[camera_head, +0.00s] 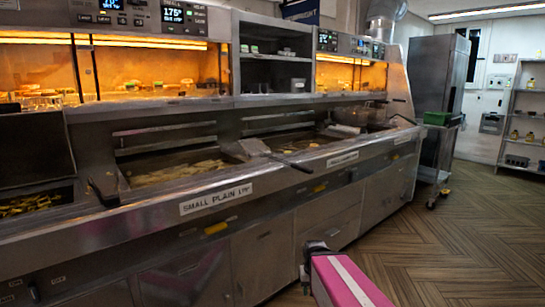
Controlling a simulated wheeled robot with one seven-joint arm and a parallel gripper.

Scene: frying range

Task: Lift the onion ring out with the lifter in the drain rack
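The frying range (240,215) runs along the left and middle, with a row of sunken vats. The near vat holds pale yellow pieces in dark oil (180,172). A flat tool (255,147) with a dark handle reaching right lies on the range to the right of that vat; I cannot tell whether it is the lifter. I cannot single out the onion ring or the drain rack. My pink and white arm shows at the bottom. Its dark end (314,247), likely my gripper, is in front of the range's lower doors, below and apart from the vats. Its fingers cannot be made out.
A dark handle (103,190) sticks out over the front ledge at left. Lit warming cabinets (150,70) stand behind the vats. A trolley with a green bin (438,118) stands at the far end. The wooden floor (460,235) at right is clear.

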